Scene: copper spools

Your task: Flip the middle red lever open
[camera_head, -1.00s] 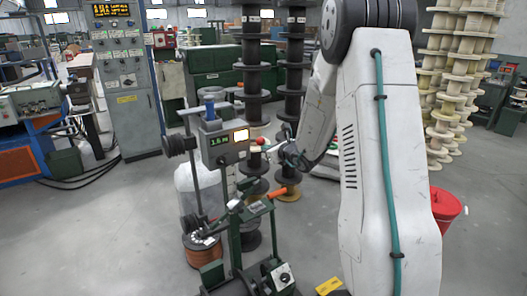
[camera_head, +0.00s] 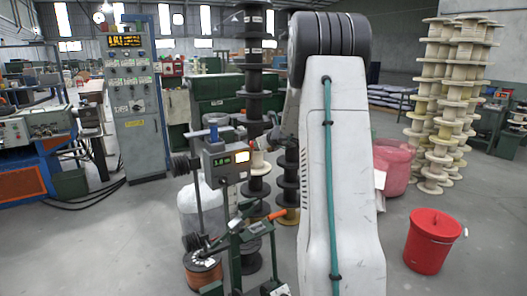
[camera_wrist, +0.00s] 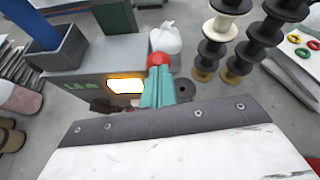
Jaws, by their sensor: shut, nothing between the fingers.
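The red round knob (camera_wrist: 158,61) of the lever shows in the wrist view, beside the grey counter box (camera_wrist: 90,75) with its lit screen. My gripper (camera_wrist: 157,74) has its teal fingers shut together and empty, with the tips right at the knob. I cannot tell whether they touch it. The lever's arm is hidden behind the fingers. In the head view the counter box (camera_head: 222,161) stands on its post left of my arm.
A green stand with an orange-tipped handle (camera_head: 271,215) and a copper spool (camera_head: 203,271) are below the box. Dark spool stacks (camera_head: 254,90) stand behind it. A red bucket (camera_head: 431,240) is at the right, with open floor around it.

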